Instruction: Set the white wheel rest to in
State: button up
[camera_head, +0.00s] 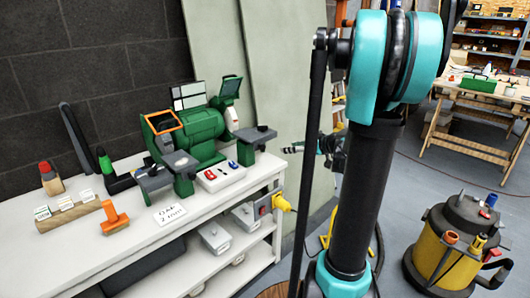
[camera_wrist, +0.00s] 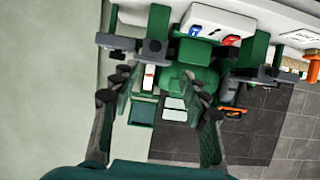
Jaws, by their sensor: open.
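A green bench grinder (camera_head: 205,130) stands on the white workbench, and it also shows upside down in the wrist view (camera_wrist: 185,80). Its pale white wheel (camera_head: 231,118) is at the right end, partly under a guard. The grey white wheel rest (camera_head: 253,134) sticks out in front of that wheel on a green bracket. In the wrist view this rest (camera_wrist: 116,42) is near the top left, beyond my fingertips. My gripper (camera_wrist: 156,82) is open and empty, its fingers spread across the view of the grinder's wheel end. In the head view my gripper (camera_head: 310,147) is right of the rest, apart from it and partly hidden by my arm.
A second grey rest (camera_head: 165,172) fronts the other wheel, which has an orange-framed guard (camera_head: 163,122). A white switch box (camera_head: 219,176) sits in front. Tools and a handwritten card (camera_head: 170,214) lie left. A yellow plug (camera_head: 282,203) juts from the bench end.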

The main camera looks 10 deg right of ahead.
send_near(264, 147)
jog(key=x, duration=0.9)
jog(key=shift+a, duration=0.1)
jog(key=shift+c, duration=0.4)
grip_shut()
